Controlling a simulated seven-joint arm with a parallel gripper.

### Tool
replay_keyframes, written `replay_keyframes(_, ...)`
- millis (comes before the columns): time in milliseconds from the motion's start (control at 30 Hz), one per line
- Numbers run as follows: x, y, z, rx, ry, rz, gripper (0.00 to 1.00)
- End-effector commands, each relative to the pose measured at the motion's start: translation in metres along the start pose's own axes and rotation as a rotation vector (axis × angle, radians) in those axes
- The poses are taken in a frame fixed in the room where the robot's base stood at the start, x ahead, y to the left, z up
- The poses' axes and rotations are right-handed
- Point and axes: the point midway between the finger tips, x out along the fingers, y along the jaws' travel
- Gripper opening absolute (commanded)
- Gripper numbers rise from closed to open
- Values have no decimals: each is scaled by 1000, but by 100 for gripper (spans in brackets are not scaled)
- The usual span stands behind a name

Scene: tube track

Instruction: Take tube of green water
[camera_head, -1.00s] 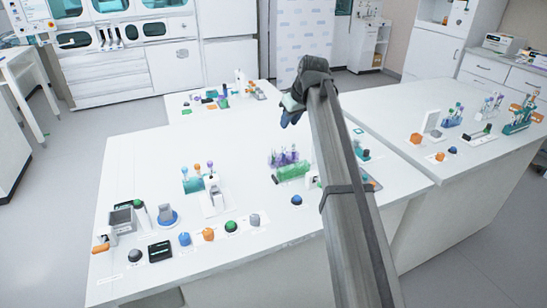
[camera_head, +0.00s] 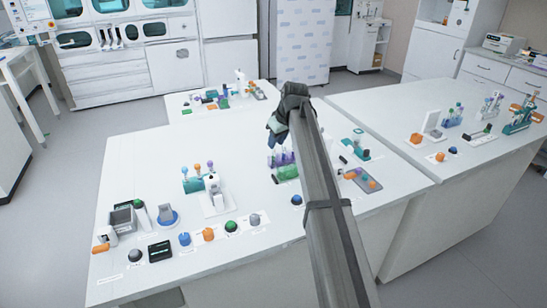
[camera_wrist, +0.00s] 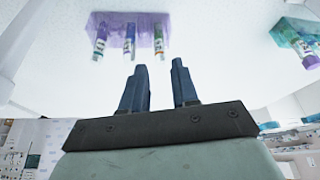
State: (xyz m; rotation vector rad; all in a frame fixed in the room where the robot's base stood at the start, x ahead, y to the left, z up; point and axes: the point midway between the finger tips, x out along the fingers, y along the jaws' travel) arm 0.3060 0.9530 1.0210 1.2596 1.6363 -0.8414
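My gripper (camera_head: 275,143) hangs over the middle of the near table, by a purple rack (camera_head: 281,158). In the wrist view its two dark blue fingers (camera_wrist: 159,67) are apart with nothing between them. The purple rack (camera_wrist: 145,22) also shows there, beyond the fingertips, holding several labelled tubes (camera_wrist: 129,42). A teal rack (camera_wrist: 286,27) with tubes is at the upper right of that view. I cannot tell which tube holds green water; the liquid colours are too small to read.
A green rack (camera_head: 286,173) lies just in front of the purple one. A teal rack (camera_head: 194,184) with several capped tubes stands to the left. Coloured knobs (camera_head: 208,234) line the front edge. The right table (camera_head: 400,105) holds more tube racks. The table's back left is clear.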

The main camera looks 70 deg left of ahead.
Motion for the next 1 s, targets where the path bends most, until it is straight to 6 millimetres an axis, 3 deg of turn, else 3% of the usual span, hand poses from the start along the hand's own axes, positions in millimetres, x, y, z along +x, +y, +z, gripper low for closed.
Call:
replay_keyframes(400,47,-2,3,0,-1,0,29)
replay_keyframes(667,49,-2,3,0,0,1,28)
replay_keyframes(933,48,-2,3,0,0,1,2)
replay_keyframes(1000,48,-2,3,0,0,1,0)
